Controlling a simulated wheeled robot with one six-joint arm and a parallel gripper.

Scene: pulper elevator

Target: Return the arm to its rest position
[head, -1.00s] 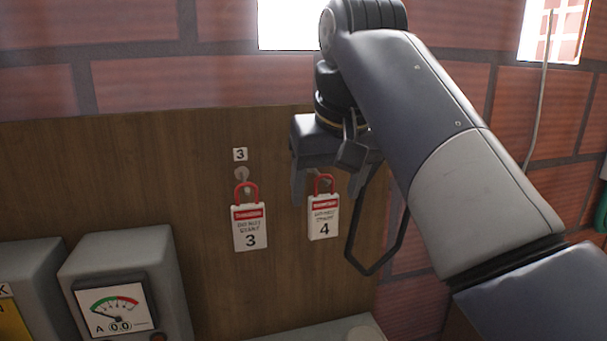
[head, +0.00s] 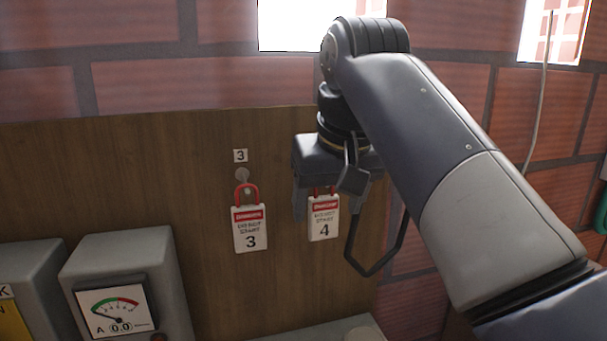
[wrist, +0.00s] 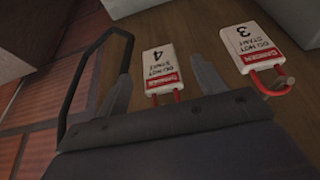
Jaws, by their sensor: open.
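My gripper (head: 323,200) is open in front of the wooden board, right by the padlock tag marked 4 (head: 324,222). In the head view its body covers the top of that tag's red shackle. The wrist view shows my gripper (wrist: 160,68) with its two fingers apart, and tag 4 (wrist: 161,66) appears between them. I see no finger closed on it. My arm reaches in from the lower right. Tag 3 (head: 250,230) hangs to the left below a small "3" label; it also shows in the wrist view (wrist: 247,50), outside the fingers.
The wooden board (head: 120,180) stands before a brick wall (head: 200,82). A grey meter box (head: 120,255) is at lower left. A grey surface (head: 320,330) lies below.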

